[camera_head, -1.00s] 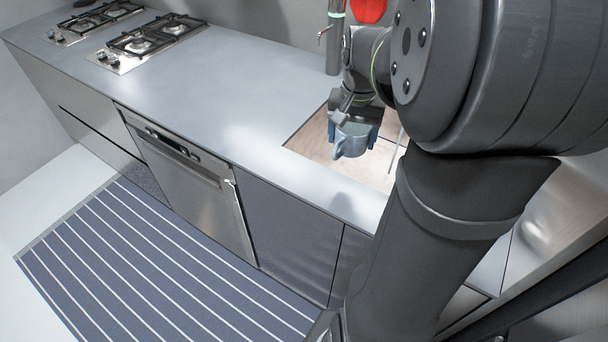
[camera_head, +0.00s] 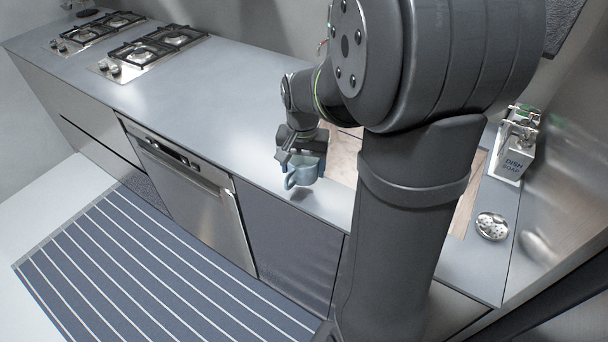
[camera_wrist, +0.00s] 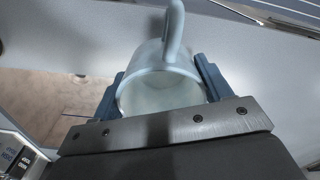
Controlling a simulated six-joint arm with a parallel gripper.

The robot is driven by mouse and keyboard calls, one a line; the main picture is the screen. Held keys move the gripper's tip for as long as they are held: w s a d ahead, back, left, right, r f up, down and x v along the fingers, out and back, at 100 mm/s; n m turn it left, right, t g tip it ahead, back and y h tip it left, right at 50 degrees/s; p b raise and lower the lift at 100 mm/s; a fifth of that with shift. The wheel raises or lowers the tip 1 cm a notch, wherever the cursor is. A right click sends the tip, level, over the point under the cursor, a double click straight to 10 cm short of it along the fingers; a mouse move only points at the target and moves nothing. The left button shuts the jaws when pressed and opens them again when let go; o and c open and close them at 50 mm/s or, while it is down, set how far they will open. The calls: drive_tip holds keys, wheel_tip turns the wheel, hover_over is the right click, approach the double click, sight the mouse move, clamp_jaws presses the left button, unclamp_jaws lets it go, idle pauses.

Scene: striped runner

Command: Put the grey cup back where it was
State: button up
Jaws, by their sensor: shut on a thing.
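The grey cup (camera_head: 303,172) is blue-grey with a handle and hangs in my gripper (camera_head: 304,158) above the front part of the counter. In the wrist view the cup (camera_wrist: 160,92) sits between the two fingers of my gripper (camera_wrist: 162,88), one on each side. Its handle points up in that picture, and its open mouth faces the camera. A shadow lies on the counter under it, so the cup looks apart from the surface. The cup's far side is hidden.
The grey counter (camera_head: 215,110) is clear to the left, up to two gas hobs (camera_head: 150,47). A wood-coloured recess (camera_head: 345,152) lies just right of the cup. A dish soap holder (camera_head: 515,150) and a small round metal piece (camera_head: 492,226) stand at the far right.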

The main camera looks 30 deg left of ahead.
sight(303, 178)
drive_tip(key=shift+f, duration=2)
drive_tip(key=shift+f, duration=0.1)
drive_tip(key=o, duration=1.1)
drive_tip(key=shift+f, duration=0.1)
drive_tip(key=shift+o, duration=0.2)
wheel_tip(303, 178, up, 12)
drive_tip(key=shift+r, duration=0.2)
drive_tip(key=shift+s+f, duration=0.1)
wheel_tip(303, 178, down, 12)
drive_tip(key=shift+f, duration=0.2)
drive_tip(key=shift+r, duration=1.8)
